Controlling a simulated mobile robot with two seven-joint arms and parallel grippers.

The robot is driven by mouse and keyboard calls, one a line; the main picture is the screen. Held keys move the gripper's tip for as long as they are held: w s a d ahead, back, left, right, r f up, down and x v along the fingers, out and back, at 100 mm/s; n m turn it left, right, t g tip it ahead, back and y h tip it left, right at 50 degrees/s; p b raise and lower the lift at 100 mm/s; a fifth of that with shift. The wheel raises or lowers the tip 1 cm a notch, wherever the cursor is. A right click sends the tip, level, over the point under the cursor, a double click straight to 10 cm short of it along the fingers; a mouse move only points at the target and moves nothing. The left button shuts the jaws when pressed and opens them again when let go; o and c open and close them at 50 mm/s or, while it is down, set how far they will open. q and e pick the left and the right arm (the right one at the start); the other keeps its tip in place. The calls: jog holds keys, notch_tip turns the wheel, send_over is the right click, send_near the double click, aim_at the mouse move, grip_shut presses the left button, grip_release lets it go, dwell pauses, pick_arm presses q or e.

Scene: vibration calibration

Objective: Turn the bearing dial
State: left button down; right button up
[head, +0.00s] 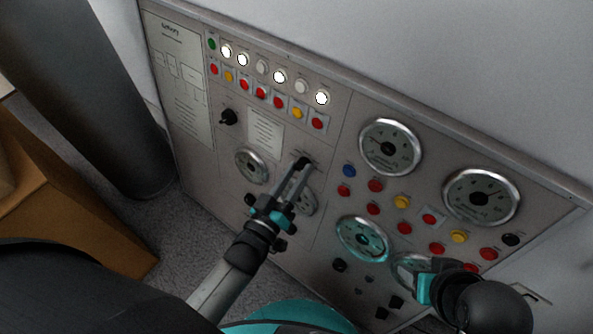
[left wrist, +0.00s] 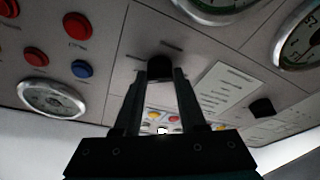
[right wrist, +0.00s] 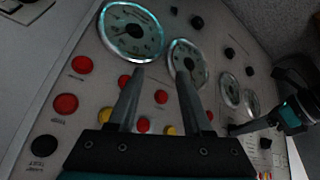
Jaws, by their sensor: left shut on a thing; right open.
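My left gripper (head: 301,170) reaches the control panel (head: 342,126) and is shut on a black dial knob (head: 304,160). In the left wrist view the knob (left wrist: 159,67) sits between the fingertips (left wrist: 160,75). The label by it is too small to read, so I cannot confirm from it that this is the bearing dial. My right gripper (right wrist: 160,82) is open and empty in front of the gauges and red buttons. In the head view its fingers are mostly hidden by its own wrist.
Another black knob (head: 228,117) is at the panel's upper left, below rows of lights and buttons. Several round gauges (head: 391,146) fill the right side. A cardboard box (head: 60,200) and a dark cylinder (head: 105,90) stand left of the panel.

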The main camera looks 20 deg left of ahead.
pick_arm(q)
jog(key=m+h, duration=0.1)
jog(key=m, duration=0.2)
jog(key=m+h+p, duration=0.1)
jog(key=m, duration=0.2)
jog(key=shift+a+m, duration=0.1)
jog(key=shift+m, duration=0.3)
jog(key=shift+m+g+h, duration=0.3)
jog(key=shift+m, duration=0.1)
pick_arm(e)
jog(key=shift+f, duration=1.4)
jog(key=shift+w, duration=0.1)
pick_arm(q)
jog(key=c, duration=0.5)
grip_release()
pick_arm(e)
jog(key=shift+a, duration=0.1)
jog(key=shift+r, duration=0.1)
pick_arm(q)
jog(key=shift+s+a, duration=0.1)
jog(key=shift+s, duration=0.15)
jog(key=p+v, duration=0.3)
jog(key=v, duration=1.1)
jog(key=shift+s+a+f, duration=0.15)
jog(key=shift+s+f, duration=0.05)
jog(key=shift+s, duration=0.1)
pick_arm(e)
notch_tip(320, 180, down, 6)
jog(key=s+g, duration=0.1)
